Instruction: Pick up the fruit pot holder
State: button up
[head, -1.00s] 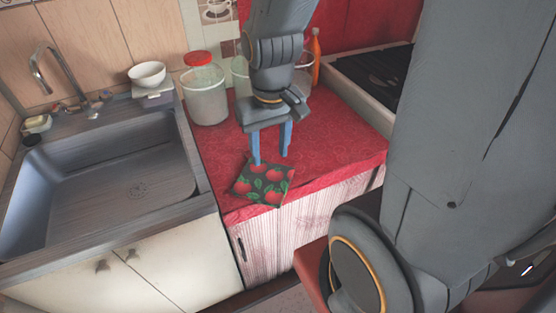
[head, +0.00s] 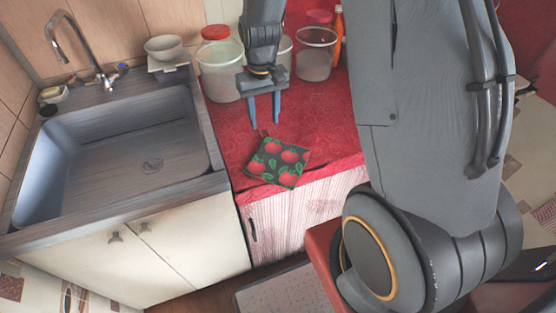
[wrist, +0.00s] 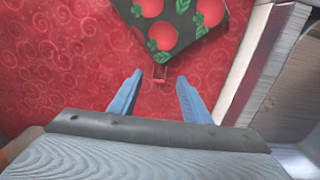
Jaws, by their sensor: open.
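The fruit pot holder (head: 277,162) is a dark square with red fruit and green leaves. It lies on the red oilcloth counter (head: 236,128) near its front edge. My gripper (head: 264,124) has blue fingers, open and pointing down, above the counter on the far side of the pot holder.
Behind my gripper stand a red-lidded jar (head: 218,75), another clear jar (head: 314,62) and an orange bottle (head: 338,40). A sink (head: 120,150) with a faucet (head: 80,48) is on the left. A white bowl (head: 164,47) stands behind it. The counter left of the pot holder is clear.

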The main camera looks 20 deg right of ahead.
aim_at(265, 136)
jog(key=shift+w+f+p, duration=0.15)
jog(key=shift+f+p, duration=0.55)
jog(key=shift+f, duration=1.7)
grip_shut()
